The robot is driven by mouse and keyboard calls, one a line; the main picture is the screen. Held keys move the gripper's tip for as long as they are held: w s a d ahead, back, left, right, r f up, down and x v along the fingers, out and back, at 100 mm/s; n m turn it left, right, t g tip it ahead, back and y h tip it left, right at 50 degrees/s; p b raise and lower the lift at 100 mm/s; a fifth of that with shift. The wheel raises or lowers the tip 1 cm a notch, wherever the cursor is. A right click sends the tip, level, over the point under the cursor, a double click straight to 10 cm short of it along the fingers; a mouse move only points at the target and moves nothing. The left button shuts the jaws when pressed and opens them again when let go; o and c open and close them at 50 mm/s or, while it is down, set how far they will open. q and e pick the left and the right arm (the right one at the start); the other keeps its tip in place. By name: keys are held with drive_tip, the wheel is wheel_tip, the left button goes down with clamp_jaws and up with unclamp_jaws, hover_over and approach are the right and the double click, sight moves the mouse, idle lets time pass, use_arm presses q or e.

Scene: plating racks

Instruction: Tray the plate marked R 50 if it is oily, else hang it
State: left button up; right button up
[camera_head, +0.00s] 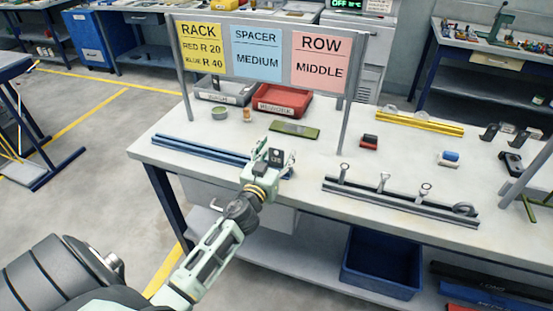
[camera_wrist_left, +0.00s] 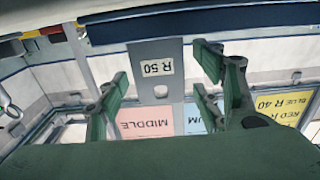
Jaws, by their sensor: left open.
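The plate marked R 50 (camera_wrist_left: 150,95) is grey with a white label and a round hole; it shows between my left gripper's fingers in the left wrist view. In the head view a small dark plate (camera_head: 276,157) shows at the fingertips, over the bench's front edge. My left gripper (camera_head: 270,155) is open, its green fingers (camera_wrist_left: 165,85) apart on either side of the plate. I cannot tell whether the plate is oily. A red tray marked REWORK (camera_head: 297,111) and a grey tray (camera_head: 205,95) stand at the back. My right gripper is not in view.
A blue rail (camera_head: 190,147), a yellow rail (camera_head: 425,124) and a grey rail with upright pegs (camera_head: 400,203) lie on the bench. A sign (camera_head: 345,50) reads RED R 20, BLUE R 40, SPACER MEDIUM, ROW MIDDLE. A green piece (camera_head: 294,129) lies midbench.

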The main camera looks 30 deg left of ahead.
use_arm(q)
drive_tip(key=c, duration=1.5)
drive_tip(key=shift+r, duration=0.15)
wheel_tip(320, 180, up, 4)
drive_tip(key=shift+r+p, duration=0.2)
drive_tip(key=shift+p, duration=0.4)
drive_tip(key=s+d+r, duration=0.3)
drive_tip(key=s+r, duration=0.3)
drive_tip(key=s, duration=0.5)
drive_tip(key=shift+s+d+r+b, duration=0.15)
drive_tip(key=shift+d+r+b, duration=0.1)
drive_tip(key=shift+d+b, duration=0.1)
